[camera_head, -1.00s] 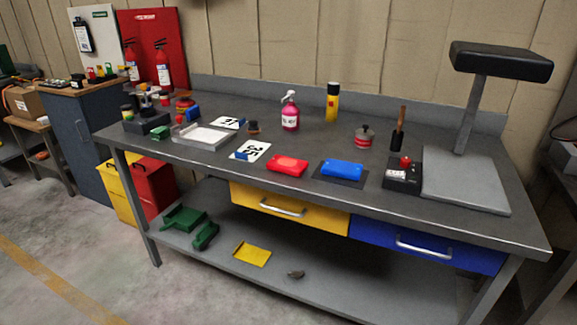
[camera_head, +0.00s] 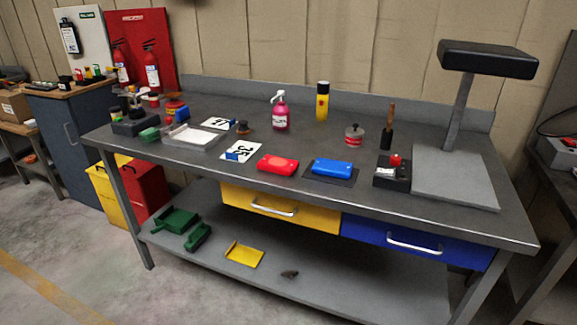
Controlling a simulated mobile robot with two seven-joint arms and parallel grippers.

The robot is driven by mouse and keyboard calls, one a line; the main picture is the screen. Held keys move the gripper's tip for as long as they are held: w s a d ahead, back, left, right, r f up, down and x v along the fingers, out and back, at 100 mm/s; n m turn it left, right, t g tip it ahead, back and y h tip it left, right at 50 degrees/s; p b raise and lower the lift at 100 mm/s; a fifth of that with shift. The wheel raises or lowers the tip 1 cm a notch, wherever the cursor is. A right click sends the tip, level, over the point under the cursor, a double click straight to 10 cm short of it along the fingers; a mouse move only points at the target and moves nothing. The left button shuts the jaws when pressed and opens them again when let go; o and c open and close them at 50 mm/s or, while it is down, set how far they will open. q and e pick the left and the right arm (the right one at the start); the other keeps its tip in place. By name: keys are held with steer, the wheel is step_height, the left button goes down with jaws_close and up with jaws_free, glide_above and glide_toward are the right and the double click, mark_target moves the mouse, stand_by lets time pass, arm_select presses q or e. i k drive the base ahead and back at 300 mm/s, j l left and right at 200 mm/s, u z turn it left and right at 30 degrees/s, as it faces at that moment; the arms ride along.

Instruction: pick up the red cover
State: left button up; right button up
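The red cover (camera_head: 278,165) lies flat near the front edge of the grey workbench (camera_head: 300,134). It looks like a low red block with rounded edges and a small pale mark. A similar blue cover (camera_head: 332,169) lies just to its right on a dark pad (camera_head: 349,180). Neither of my grippers shows in the head view.
A black box with a red button (camera_head: 393,172) and a padded stand (camera_head: 456,180) are to the right. A pink bottle (camera_head: 280,112) stands behind. Yellow (camera_head: 280,207) and blue (camera_head: 415,240) drawers hang below.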

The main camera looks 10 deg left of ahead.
mark_target(272, 163)
steer(key=z, duration=0.35)
steer(key=j+z, duration=0.15)
steer(key=z, duration=0.2)
steer(key=j+z, duration=0.1)
steer(key=z, duration=0.25)
steer(key=j+z, duration=0.3)
steer(key=k+j+z, duration=0.1)
steer(key=j+z, duration=0.2)
steer(key=k+j+z, duration=0.2)
steer(key=j, duration=0.25)
steer(key=j+z, duration=0.15)
steer(key=j, duration=0.25)
steer(key=k+j+z, duration=0.1)
steer(key=j, duration=0.25)
steer(key=k+j, duration=0.3)
steer(key=i+j+z, duration=0.05)
steer(key=j, duration=0.05)
